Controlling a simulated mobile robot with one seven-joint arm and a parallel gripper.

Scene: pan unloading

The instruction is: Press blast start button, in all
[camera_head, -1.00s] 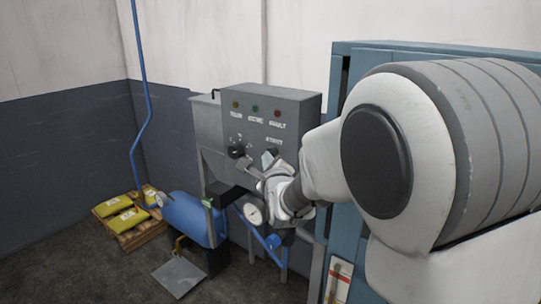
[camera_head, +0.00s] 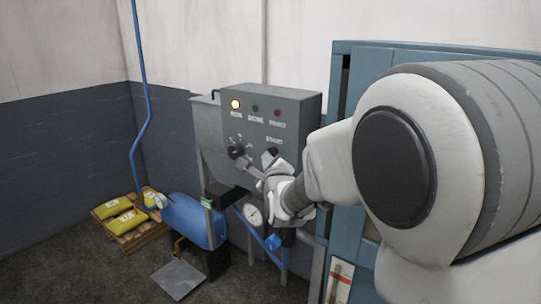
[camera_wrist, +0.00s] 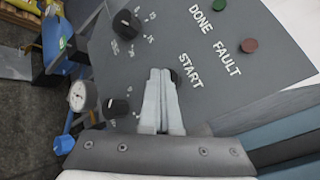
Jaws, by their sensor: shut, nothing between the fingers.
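The grey control panel (camera_head: 287,112) of the blast cabinet shows in the head view.
Two black knobs, an upper one (camera_wrist: 126,24) and a lower one (camera_wrist: 117,108), sit left of my fingers. A pressure gauge (camera_head: 253,214) and blue tank (camera_head: 194,219) are below the panel. A blue cabinet (camera_head: 345,240) stands close on the right. Yellow bags (camera_head: 120,222) lie on a pallet.

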